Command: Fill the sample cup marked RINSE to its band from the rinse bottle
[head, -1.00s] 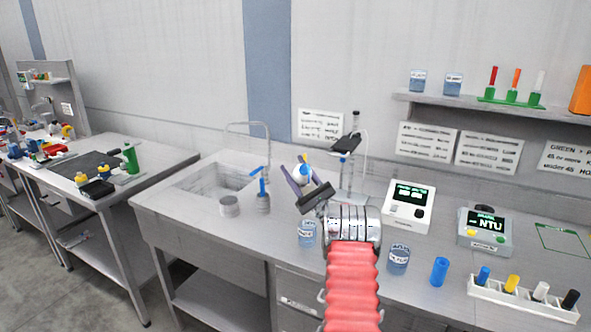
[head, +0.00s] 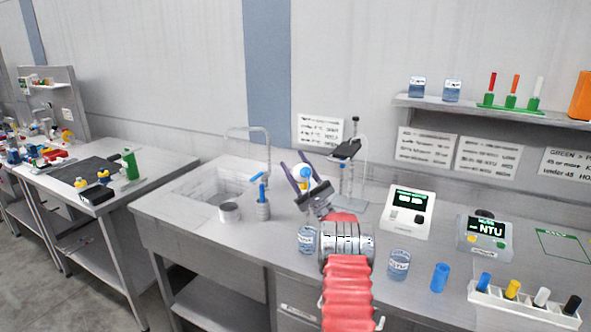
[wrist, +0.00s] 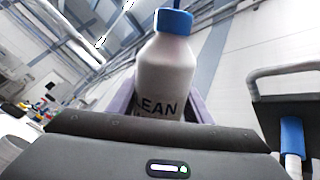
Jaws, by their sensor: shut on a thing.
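My gripper (head: 298,172) is shut on a white bottle with a blue cap (head: 305,175), held above the bench near the sink. In the wrist view the bottle (wrist: 165,75) stands between the purple fingers, cap up, with the letters "LEAN" showing; the rest of its label is hidden. Two clear labelled cups stand on the bench: one (head: 307,240) beside my arm, below the gripper, and one (head: 399,265) to the right of my arm. Their labels are too small to read, so I cannot tell which is marked RINSE.
A clamp stand (head: 350,170) is behind the gripper. A white meter (head: 408,212), NTU meter (head: 484,232), blue cylinder (head: 440,277) and marker rack (head: 525,303) stand right.

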